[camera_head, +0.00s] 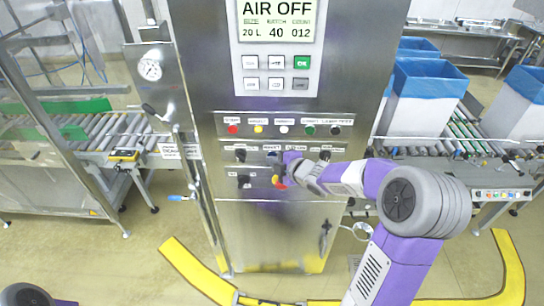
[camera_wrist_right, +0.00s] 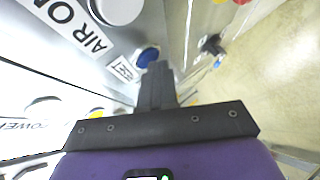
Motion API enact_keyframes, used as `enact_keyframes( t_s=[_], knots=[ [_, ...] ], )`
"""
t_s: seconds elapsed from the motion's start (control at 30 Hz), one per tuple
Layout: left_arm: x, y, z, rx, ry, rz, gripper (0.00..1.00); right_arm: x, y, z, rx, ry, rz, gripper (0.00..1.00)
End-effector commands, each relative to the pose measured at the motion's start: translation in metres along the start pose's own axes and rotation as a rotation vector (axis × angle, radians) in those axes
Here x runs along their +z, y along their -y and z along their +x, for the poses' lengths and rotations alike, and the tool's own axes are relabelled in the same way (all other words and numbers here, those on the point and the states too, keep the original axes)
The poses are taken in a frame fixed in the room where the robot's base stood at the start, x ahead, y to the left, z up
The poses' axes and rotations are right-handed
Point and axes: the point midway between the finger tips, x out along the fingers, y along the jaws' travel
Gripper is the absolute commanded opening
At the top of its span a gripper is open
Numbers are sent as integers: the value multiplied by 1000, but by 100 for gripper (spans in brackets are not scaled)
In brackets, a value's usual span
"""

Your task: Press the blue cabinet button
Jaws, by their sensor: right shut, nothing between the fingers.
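The steel cabinet (camera_head: 270,225) stands in the middle of the head view, with rows of small buttons and knobs on its front. The blue button (camera_wrist_right: 147,57) shows clearly in the wrist view, beside a small label reading RESET. In the head view it is a small dark blue spot (camera_head: 272,154), close to my gripper. My right gripper (camera_head: 277,168) is shut and empty, in front of the cabinet's lower control row. In the wrist view its fingertips (camera_wrist_right: 158,68) lie right by the blue button's edge; I cannot tell whether they touch it. My left gripper is out of view.
A row of coloured buttons (camera_head: 283,129) sits above, under a display (camera_head: 280,22) reading AIR OFF. An open guard door (camera_head: 160,80) is at the cabinet's left. Roller conveyors (camera_head: 130,130) flank it, with blue-lined boxes (camera_head: 425,90) at right. A yellow floor rail (camera_head: 190,270) curves in front.

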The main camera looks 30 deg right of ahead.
Motion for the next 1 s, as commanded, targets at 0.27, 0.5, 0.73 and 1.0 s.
enact_keyframes(
  t_s=[0.27, 0.5, 0.73, 1.0],
  knots=[
    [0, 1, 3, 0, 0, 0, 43, -2, 2, -3, 2, 1, 0, 0],
    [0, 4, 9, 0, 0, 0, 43, -7, 8, -10, 1, 1, 0, 0],
    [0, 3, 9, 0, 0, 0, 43, -8, 8, -11, 1, 1, 0, 0],
    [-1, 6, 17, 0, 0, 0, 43, -15, 17, -22, 2, 1, -1, 0]
  ],
)
